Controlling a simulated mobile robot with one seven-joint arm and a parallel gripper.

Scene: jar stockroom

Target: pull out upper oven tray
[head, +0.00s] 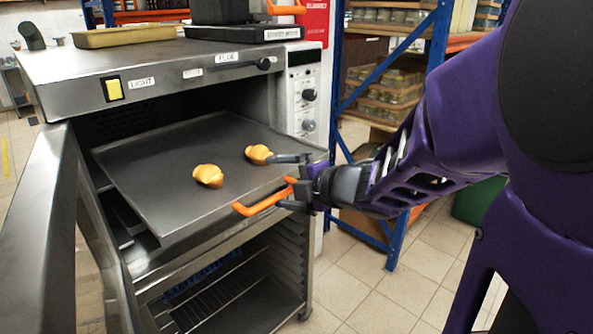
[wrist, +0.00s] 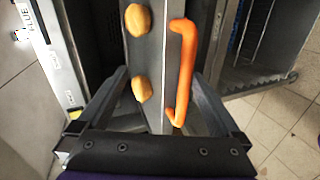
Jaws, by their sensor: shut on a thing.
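The upper oven tray (head: 150,180) is a flat grey metal sheet, partly out of the oven (head: 165,65). Two golden pastries, a left one (head: 208,176) and a right one (head: 258,154), lie on it. An orange handle (head: 262,199) is on its front edge; it also shows in the wrist view (wrist: 184,65). My gripper (head: 281,182) is at the right end of the handle, one finger above the tray and one below. It is shut on the handle. In the wrist view the tray edge (wrist: 149,60) and handle lie between the fingers. The exact contact is hidden.
The oven door (head: 50,225) stands open at the left. Below the tray is a rack (head: 215,290) with wire shelves. A blue shelf frame (head: 395,225) with jars stands at the right. Tiled floor (head: 345,290) is free in front of it.

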